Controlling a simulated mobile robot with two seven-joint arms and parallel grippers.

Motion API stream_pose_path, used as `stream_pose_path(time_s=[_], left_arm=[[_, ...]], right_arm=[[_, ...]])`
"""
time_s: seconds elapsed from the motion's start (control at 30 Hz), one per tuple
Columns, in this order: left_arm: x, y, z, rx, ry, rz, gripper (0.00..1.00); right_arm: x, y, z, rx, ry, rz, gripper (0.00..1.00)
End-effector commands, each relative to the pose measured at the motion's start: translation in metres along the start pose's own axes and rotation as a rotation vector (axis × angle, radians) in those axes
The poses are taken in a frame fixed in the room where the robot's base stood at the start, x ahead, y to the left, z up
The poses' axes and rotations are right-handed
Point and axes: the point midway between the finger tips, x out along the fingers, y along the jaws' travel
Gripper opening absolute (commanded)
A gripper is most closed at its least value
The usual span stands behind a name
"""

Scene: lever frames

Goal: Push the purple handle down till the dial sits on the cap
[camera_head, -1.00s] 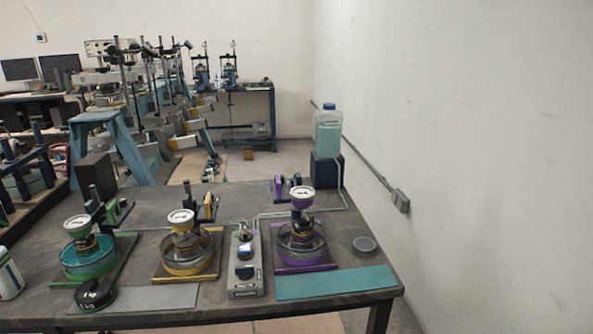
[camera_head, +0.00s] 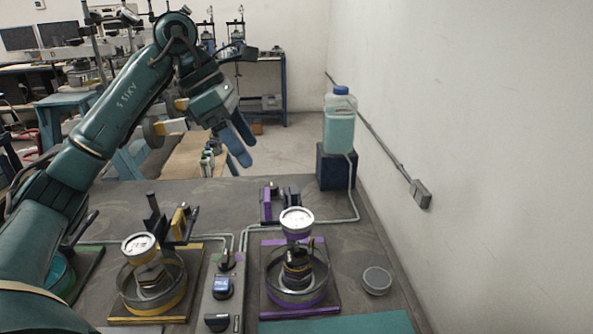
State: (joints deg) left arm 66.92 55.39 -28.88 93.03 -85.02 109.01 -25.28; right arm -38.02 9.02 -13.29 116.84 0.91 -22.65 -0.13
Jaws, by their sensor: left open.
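The purple-trimmed station stands on the table at the right, on a purple-edged base (camera_head: 262,312). Its white dial (camera_head: 297,219) is above a dark stacked piece (camera_head: 297,265) inside a round clear-walled dish with a purple rim. Purple lever parts (camera_head: 267,204) stand behind the dial; which part is the handle is too small to tell. My left gripper (camera_head: 249,153) has blue fingers, is open and empty, and is up and to the left of the purple station, apart from it. My right gripper is not in view.
A yellow station with its own dial (camera_head: 140,246) stands to the left, partly near my left arm. A grey control box (camera_head: 222,290) is between the stations. A jug of teal liquid (camera_head: 340,122) stands on a dark block (camera_head: 337,168). A small round lid (camera_head: 376,280) lies at the right.

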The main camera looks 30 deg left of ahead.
Motion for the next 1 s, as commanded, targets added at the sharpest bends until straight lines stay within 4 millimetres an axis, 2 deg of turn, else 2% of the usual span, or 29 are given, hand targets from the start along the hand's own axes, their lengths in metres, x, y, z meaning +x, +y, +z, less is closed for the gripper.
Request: stream_pose_path(time_s=[0.03, 0.1, 0.23, 0.37, 0.7, 0.8, 1.0], left_arm=[[-0.016, 0.004, -0.008, -0.007, 0.038, 0.037, 0.69], [-0.027, 0.007, -0.016, -0.015, 0.072, 0.063, 0.69], [-0.027, 0.008, -0.021, -0.020, 0.095, 0.074, 0.69], [-0.007, 0.009, -0.023, -0.019, 0.095, 0.071, 0.69], [0.062, 0.013, -0.028, -0.018, 0.091, 0.068, 0.69], [0.078, 0.014, -0.029, -0.017, 0.091, 0.068, 0.69], [0.096, 0.016, -0.030, -0.017, 0.089, 0.071, 0.69]], right_arm=[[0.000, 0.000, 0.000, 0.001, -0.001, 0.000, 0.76], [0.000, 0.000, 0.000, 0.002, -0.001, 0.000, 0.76], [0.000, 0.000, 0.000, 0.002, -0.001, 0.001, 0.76], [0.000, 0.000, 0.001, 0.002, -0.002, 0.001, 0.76], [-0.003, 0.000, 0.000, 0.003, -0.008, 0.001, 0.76], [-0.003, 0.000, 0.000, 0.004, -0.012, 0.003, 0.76], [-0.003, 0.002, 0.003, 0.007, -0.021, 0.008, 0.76]])
